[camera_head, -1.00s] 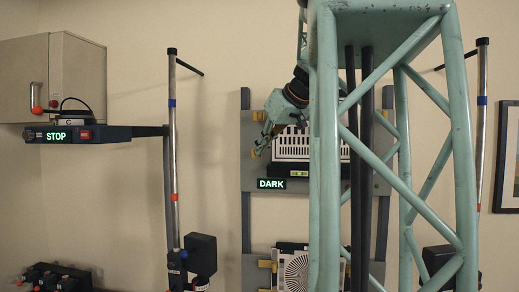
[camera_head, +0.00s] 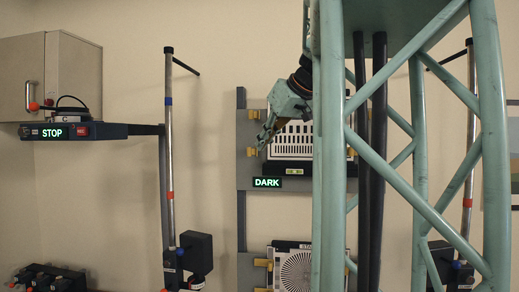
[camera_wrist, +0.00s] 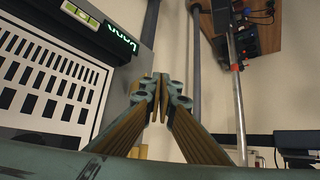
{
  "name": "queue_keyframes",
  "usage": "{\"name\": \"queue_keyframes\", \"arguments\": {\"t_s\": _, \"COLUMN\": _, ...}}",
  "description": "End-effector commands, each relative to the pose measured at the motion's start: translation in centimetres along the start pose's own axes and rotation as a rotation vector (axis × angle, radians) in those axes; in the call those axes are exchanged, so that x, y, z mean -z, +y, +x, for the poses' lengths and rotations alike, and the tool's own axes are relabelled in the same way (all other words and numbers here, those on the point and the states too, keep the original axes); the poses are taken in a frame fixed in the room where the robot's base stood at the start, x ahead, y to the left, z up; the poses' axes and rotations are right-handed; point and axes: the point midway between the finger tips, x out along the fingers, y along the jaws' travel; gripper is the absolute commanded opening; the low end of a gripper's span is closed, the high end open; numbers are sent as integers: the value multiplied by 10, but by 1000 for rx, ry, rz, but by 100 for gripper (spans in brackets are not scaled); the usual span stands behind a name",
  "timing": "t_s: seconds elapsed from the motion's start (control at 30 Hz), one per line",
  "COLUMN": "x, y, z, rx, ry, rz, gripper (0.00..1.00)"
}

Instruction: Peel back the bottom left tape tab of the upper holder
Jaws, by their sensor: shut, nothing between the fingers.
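The upper holder (camera_head: 246,177) is a grey board on the wall with a white slotted chart (camera_head: 293,142). The chart also shows close in the wrist view (camera_wrist: 45,90). A yellow bottom left tape tab (camera_head: 252,151) sticks out at the chart's left side, with a yellow top left tab (camera_head: 253,114) above it. My gripper (camera_head: 264,145) is just right of the bottom left tab in the head view; contact cannot be told. In the wrist view my gripper (camera_wrist: 160,82) has its fingertips together, with nothing seen between them.
A lit DARK sign (camera_head: 267,182) and a green level (camera_head: 294,171) sit below the chart. A lower holder carries a star chart (camera_head: 297,270). My green lattice column hides the upper holder's right part. A STOP shelf (camera_head: 75,131) and a metal pole (camera_head: 169,150) stand left.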

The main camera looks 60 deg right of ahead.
Motion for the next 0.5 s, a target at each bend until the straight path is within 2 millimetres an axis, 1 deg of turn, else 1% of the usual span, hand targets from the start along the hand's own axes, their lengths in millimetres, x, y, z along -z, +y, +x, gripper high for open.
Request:
{"name": "queue_keyframes", "arguments": {"t_s": 0.03, "x": 1, "y": -1, "z": -9, "rx": -1, "ry": 0, "rz": 0, "gripper": 0}}
{"name": "queue_keyframes", "arguments": {"t_s": 0.3, "x": 2, "y": -8, "z": -48, "rx": -1, "ry": 0, "rz": 0, "gripper": 0}}
{"name": "queue_keyframes", "arguments": {"t_s": 0.5, "x": 2, "y": -12, "z": -69, "rx": -1, "ry": 0, "rz": 1, "gripper": 0}}
